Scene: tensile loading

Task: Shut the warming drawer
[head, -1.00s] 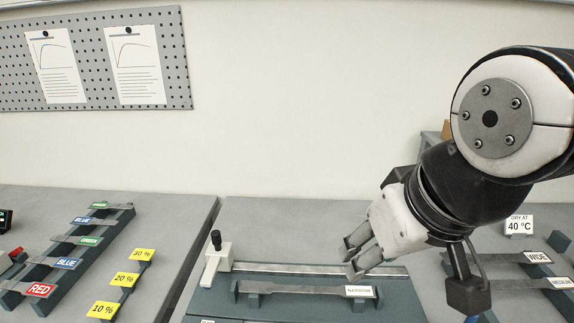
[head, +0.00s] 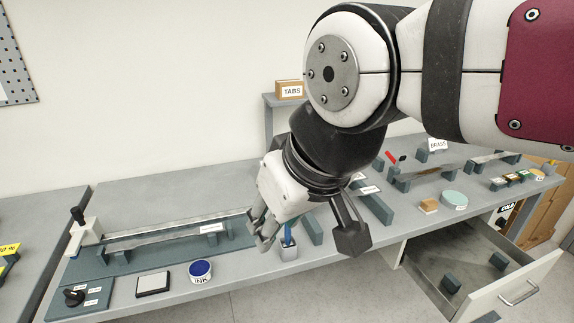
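The warming drawer (head: 492,297) is pulled open below the bench at the lower right. Its pale front has a metal bar handle (head: 519,292). Several dark blocks (head: 451,284) sit inside on the drawer floor. My gripper (head: 262,236) points downward above the bench, left of the drawer and well apart from it. Its two fingers look a little apart, with nothing clearly between them. The fingertips show close to a small holder with a blue item (head: 288,243); I cannot tell if they touch.
The bench holds a long metal rail fixture (head: 160,237), a blue ink tin (head: 200,271), a flat pad (head: 153,283), a knob box (head: 75,297), a teal round tin (head: 453,199) and a wooden block (head: 428,207). A TABS box (head: 290,90) stands on a shelf behind. Open floor lies in front.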

